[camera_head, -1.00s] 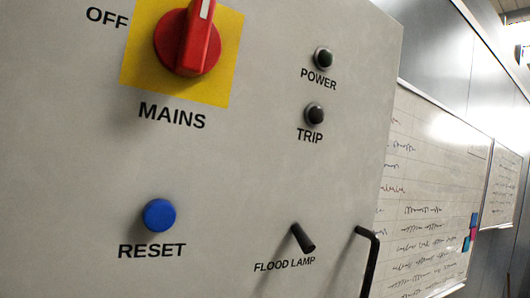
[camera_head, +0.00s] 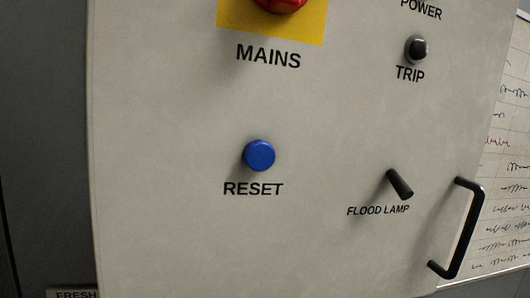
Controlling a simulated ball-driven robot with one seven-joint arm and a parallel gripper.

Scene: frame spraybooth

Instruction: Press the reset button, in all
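The blue round reset button (camera_head: 259,155) stands out from a light grey panel (camera_head: 160,120), near the middle of the view. The word RESET is printed under it. Nothing touches the button. My gripper does not show in the view, so its place relative to the button cannot be seen.
Above the button is the red mains switch (camera_head: 281,4) on a yellow plate (camera_head: 270,28), cut off at the top. To the right are the dark trip lamp (camera_head: 417,49), the flood lamp lever (camera_head: 399,184) and a black door handle (camera_head: 467,229). A whiteboard (camera_head: 508,170) lies beyond.

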